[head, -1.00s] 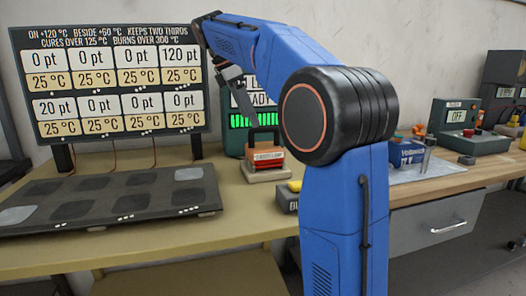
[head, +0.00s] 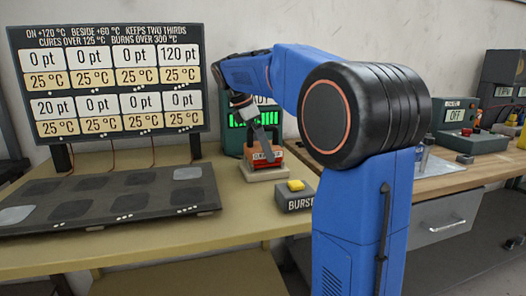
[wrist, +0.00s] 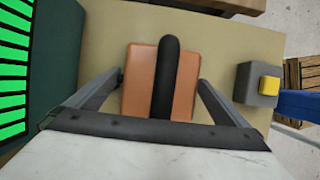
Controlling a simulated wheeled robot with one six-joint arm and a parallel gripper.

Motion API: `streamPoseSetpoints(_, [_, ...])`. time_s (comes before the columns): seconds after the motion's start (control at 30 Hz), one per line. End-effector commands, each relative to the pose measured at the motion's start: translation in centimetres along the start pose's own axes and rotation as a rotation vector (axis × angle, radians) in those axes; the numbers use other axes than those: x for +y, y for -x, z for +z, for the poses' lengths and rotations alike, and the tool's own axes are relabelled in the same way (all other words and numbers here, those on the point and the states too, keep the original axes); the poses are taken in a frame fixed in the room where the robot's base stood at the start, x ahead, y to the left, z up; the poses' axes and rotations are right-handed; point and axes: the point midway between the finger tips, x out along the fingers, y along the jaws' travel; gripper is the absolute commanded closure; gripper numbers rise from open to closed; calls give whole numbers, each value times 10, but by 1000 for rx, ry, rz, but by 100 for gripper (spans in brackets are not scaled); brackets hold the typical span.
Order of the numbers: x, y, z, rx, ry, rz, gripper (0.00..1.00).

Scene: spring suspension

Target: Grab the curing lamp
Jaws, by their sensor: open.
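The curing lamp is an orange-red block with a black handle on top; in the head view it (head: 262,160) sits on a pale base on the bench, its label partly covered by my gripper. In the wrist view the lamp (wrist: 139,85) is seen from above, with the black handle (wrist: 168,75) running up the middle. My gripper (wrist: 161,78) is open, one finger on each side of the handle and near the block's sides. Contact cannot be told. In the head view my gripper (head: 265,143) points down over the lamp.
A green-barred display unit (head: 232,140) stands close behind the lamp. A grey box with a yellow button (head: 294,198) is to its right. A dark tray of pads (head: 110,200) and a readout board (head: 108,80) are left. Bare bench (head: 235,215) lies in front.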

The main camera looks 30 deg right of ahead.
Motion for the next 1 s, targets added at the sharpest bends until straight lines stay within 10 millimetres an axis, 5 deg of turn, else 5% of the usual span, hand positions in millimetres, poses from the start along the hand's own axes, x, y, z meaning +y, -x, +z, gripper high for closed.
streamPoseSetpoints(0.37, [0,-10,0,0,0,0,2])
streamPoseSetpoints(0.6, [0,-9,0,0,-1,1,55])
streamPoseSetpoints(1.0, [0,7,7,0,-1,3,55])
